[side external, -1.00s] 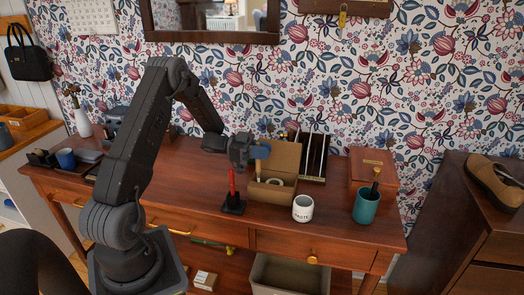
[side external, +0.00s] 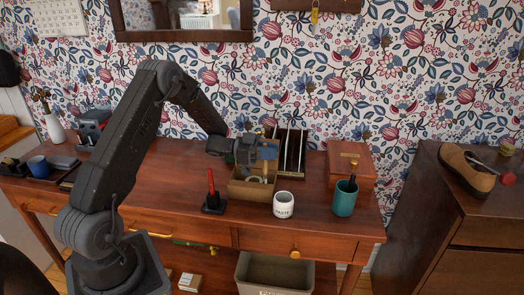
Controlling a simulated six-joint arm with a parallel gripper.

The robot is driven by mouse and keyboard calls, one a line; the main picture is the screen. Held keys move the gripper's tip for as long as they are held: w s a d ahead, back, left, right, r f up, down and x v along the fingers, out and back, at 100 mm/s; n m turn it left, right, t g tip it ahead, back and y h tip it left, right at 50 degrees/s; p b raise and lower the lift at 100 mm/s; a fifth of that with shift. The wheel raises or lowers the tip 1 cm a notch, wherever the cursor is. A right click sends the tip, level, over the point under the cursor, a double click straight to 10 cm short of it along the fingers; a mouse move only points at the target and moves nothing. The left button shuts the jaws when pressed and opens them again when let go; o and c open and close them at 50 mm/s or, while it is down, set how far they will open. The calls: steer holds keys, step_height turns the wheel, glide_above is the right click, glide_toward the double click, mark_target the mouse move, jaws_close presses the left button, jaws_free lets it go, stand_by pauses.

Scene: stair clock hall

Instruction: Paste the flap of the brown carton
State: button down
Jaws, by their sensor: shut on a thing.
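The brown carton (side external: 247,192) stands open on the desk, with a pale ring-shaped thing inside it. My gripper (side external: 257,153) is over the carton, shut on a small blue thing (side external: 269,152) that looks like a brush. A pale part shows just below it. The gripper and the blue thing hide much of the carton's raised back flap, so I cannot tell whether they touch it. A white pot marked PASTE (side external: 284,206) stands at the carton's front right.
A red stick in a black stand (side external: 213,206) is left of the carton. A dark slotted rack (side external: 290,150) stands behind it. To the right are a teal cup (side external: 344,202) and a wooden box (side external: 342,170). The desk's front left is clear.

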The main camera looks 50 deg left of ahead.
steer(key=shift+s+d+v, duration=0.4)
steer(key=shift+v, duration=4.95)
steer(key=shift+x, duration=6.6)
step_height(320, 180, up, 8)
steer(key=shift+s, duration=0.1)
